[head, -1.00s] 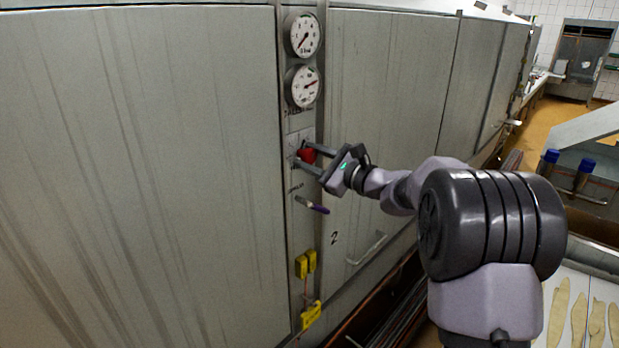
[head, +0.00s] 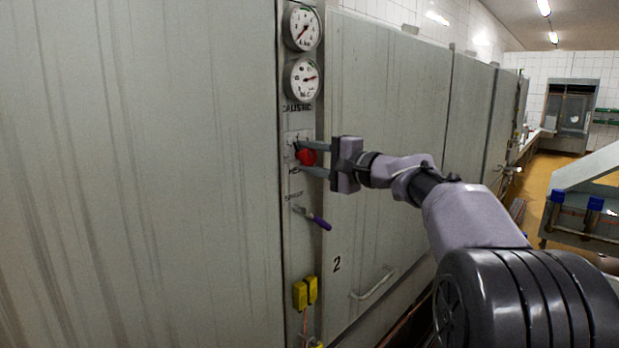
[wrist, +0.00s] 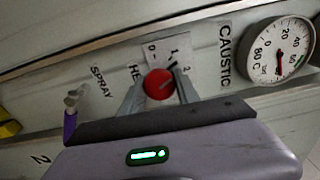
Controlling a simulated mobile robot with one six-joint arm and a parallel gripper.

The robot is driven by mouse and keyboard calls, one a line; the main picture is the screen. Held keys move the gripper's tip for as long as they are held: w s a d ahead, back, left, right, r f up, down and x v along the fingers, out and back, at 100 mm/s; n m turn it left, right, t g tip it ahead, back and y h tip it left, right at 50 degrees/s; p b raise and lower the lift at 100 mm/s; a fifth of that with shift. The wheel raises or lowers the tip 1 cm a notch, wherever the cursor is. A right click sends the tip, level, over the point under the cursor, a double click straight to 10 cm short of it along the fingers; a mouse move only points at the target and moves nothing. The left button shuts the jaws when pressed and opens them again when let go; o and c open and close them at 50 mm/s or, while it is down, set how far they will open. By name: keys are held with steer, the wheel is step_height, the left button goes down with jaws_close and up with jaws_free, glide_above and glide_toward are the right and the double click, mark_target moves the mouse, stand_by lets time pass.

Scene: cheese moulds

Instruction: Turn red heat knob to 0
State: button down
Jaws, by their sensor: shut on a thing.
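The red heat knob (head: 307,157) is on the narrow control strip between two large metal panels. It also shows in the wrist view (wrist: 158,84), below a white plate marked 0, 1 and 2. A dark pointer beside the knob seems to lie near the 1 side, away from the 0; its exact setting is hard to read. My gripper (head: 308,159) is shut on the knob, with one finger above and one below it in the head view. In the wrist view my gripper (wrist: 160,90) has a finger on either side of the knob.
Two round gauges (head: 303,80) sit above the knob. A purple-handled spray lever (head: 315,218) sticks out below it, close to my lower finger. Yellow boxes (head: 305,292) are lower on the strip. A door handle (head: 373,285) is at the lower right.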

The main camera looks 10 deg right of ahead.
steer(key=n+b, duration=0.6)
steer(key=shift+f, duration=0.15)
steer(key=shift+r+n+b, duration=0.15)
steer(key=shift+n+b, duration=0.75)
steer(key=shift+n, duration=0.65)
steer(key=shift+r+n+b, duration=0.1)
steer(key=shift+n+b, duration=0.8)
steer(key=shift+n, duration=0.65)
steer(key=c, duration=0.9)
jaws_free()
steer(key=shift+s, duration=0.15)
steer(key=v, duration=1.7)
steer(key=shift+b, duration=0.35)
